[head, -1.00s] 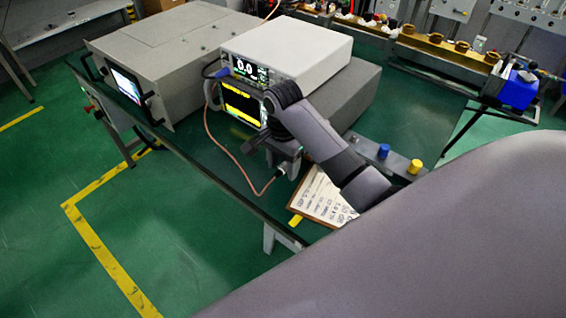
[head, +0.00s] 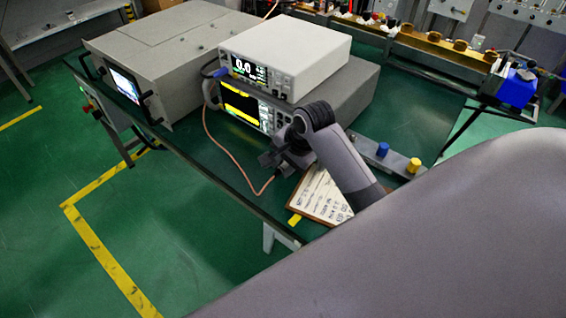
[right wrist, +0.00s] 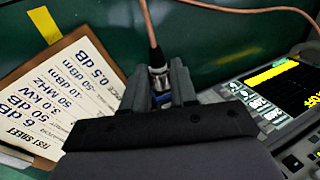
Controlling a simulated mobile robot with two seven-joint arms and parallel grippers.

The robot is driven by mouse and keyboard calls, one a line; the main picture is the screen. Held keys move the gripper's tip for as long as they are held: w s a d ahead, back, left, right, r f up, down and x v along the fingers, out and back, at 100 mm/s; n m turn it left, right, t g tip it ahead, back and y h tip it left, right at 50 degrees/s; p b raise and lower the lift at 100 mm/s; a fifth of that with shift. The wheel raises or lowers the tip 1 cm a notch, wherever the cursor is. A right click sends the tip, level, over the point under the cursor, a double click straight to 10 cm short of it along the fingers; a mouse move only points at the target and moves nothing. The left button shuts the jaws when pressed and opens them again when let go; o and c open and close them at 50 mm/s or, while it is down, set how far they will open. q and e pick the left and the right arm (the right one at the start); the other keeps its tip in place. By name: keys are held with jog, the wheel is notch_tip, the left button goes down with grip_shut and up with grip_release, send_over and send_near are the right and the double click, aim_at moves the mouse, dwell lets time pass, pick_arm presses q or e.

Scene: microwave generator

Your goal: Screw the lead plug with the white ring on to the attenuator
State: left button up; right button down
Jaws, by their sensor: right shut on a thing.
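The lead plug (right wrist: 157,66) is a silver connector on a copper-coloured cable. In the right wrist view it sits between the fingers of my right gripper (right wrist: 160,84), which is shut on it. A pale band shows on the plug, but it is too small to be sure it is the white ring. In the head view my right gripper (head: 272,160) is above the bench, in front of the instruments, with the cable (head: 234,160) running down to it. I cannot make out the attenuator. My left gripper is not in view.
A test sheet on a board (head: 318,200) lies beside the gripper. Stacked instruments with lit screens (head: 242,105) stand behind it. A grey bar with a blue knob (head: 383,150) and a yellow knob (head: 414,166) is to the right. The bench edge is close in front.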

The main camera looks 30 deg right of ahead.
jog(key=shift+s+d+t+y, duration=0.15)
jog(key=shift+t+y, duration=0.25)
jog(key=shift+t, duration=0.8)
jog(key=c, duration=0.9)
grip_release()
jog(key=shift+f, duration=0.1)
jog(key=shift+v, duration=3.6)
jog(key=shift+s, duration=0.1)
